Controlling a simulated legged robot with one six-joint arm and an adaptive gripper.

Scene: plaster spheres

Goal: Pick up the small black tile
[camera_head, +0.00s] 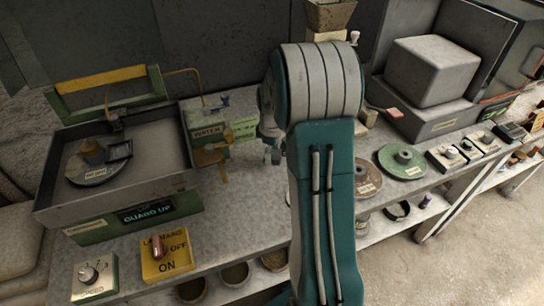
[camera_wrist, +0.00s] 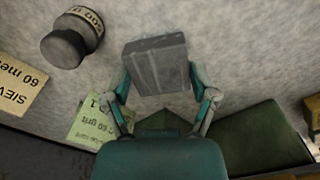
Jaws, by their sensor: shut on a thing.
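In the wrist view, my gripper (camera_wrist: 160,76) has its two teal and grey fingers against the left and right sides of a small dark grey, squarish piece, the small black tile (camera_wrist: 156,62). The tile sits between the fingertips, its broad ridged face toward the camera. A pale grey bench surface lies behind it; I cannot tell whether the tile touches it. In the head view, my gripper is mostly hidden behind my own arm, and the tile cannot be made out.
In the wrist view, a dark round weight (camera_wrist: 64,48) and a green card (camera_wrist: 98,120) lie near the left finger. In the head view, a grinder tray (camera_head: 120,208) stands left, a yellow switch box (camera_head: 165,264) in front, green disc (camera_head: 401,161) right.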

